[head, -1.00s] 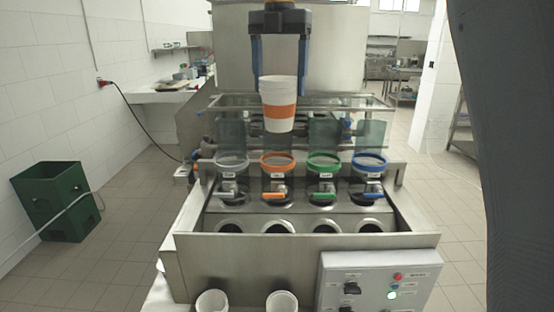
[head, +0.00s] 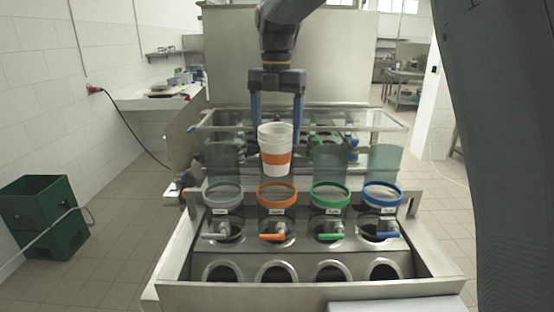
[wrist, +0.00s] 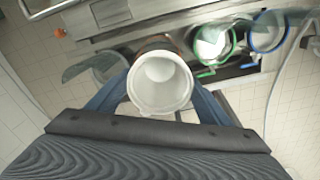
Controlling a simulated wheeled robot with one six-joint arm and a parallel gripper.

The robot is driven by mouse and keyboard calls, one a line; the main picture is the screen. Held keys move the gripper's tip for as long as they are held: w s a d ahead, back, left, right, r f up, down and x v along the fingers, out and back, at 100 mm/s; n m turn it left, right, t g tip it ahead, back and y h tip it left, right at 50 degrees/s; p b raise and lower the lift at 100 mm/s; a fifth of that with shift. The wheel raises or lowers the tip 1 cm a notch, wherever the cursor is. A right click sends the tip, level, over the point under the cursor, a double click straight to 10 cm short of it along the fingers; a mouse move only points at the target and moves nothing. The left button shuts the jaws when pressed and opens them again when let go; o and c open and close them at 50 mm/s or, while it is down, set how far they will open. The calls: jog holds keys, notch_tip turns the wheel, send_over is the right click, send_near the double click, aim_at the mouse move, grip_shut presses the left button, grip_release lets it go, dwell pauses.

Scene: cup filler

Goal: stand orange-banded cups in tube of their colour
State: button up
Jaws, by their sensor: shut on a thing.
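My gripper (head: 276,122) is shut on a white cup (head: 276,141) with an orange band, held upright. In the head view the cup is just above the orange-ringed tube (head: 277,196) or in front of or behind it; I cannot tell the depth. The wrist view looks down into the open cup (wrist: 160,84) between the blue fingers, and it hides most of the orange ring behind it. The tubes with grey ring (head: 223,196), green ring (head: 329,197) and blue ring (head: 382,197) stand in the same row.
Each tube has a coloured lever below, such as the orange lever (head: 274,236). Clear curved guards (head: 330,160) rise behind the rings. A steel front wall (head: 300,290) with round openings lies nearer me. A green crate (head: 48,216) stands on the floor at left.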

aim_at(277, 162)
notch_tip(277, 162, down, 9)
jog(key=p, duration=0.2)
jog(key=shift+p, duration=0.4)
jog(key=o, duration=1)
jog(key=shift+f, duration=0.1)
notch_tip(277, 162, up, 12)
jog(key=b, duration=0.4)
jog(key=shift+b, duration=0.35)
